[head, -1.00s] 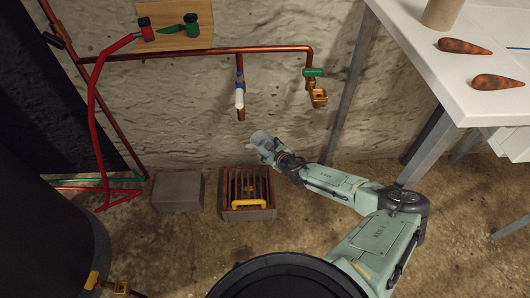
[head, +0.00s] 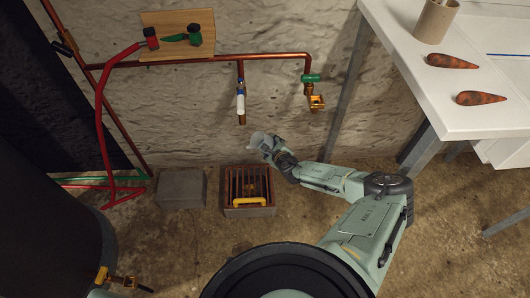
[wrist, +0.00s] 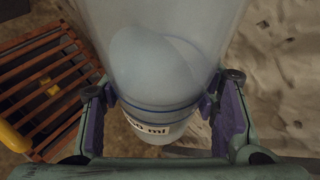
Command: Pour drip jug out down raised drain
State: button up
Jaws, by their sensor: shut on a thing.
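My gripper (head: 270,149) is shut on a translucent jug (head: 257,140), held in the air above and slightly right of the drain. In the wrist view the jug (wrist: 158,60) sits between the purple-padded fingers; it has blue rings and a label ending in "ml". Cloudy pale contents seem to show inside, but how much I cannot tell. The raised drain (head: 249,212) is a grey block with a rusty slatted grate and a yellow handle (head: 250,202) at its front. In the wrist view the grate (wrist: 45,80) lies below and left of the jug.
A grey block (head: 181,189) stands left of the drain. A white table (head: 430,80) with carrots stands at right, a dark tank (head: 50,230) at left.

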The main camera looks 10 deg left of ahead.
aim_at(272, 139)
jog(key=shift+r, duration=0.1)
jog(key=r+p, duration=0.1)
jog(key=p, duration=0.2)
jog(key=shift+r+n+h, duration=0.2)
jog(key=shift+n+h, duration=0.1)
jog(key=shift+w+d+r+n+t+p, duration=0.15)
jog(key=shift+r+n+t+p, duration=0.2)
jog(key=shift+p, duration=0.85)
jog(key=shift+h, duration=0.3)
jog(key=r+n+p, duration=0.1)
jog(key=p, duration=0.2)
jog(key=shift+r+t+h, duration=0.25)
jog(key=shift+r+h, duration=0.05)
jog(key=shift+r, duration=0.05)
jog(key=shift+r+n+h+p, duration=0.25)
jog(key=shift+r+h+p, duration=0.1)
jog(key=shift+p, duration=0.65)
jog(key=shift+f, duration=0.1)
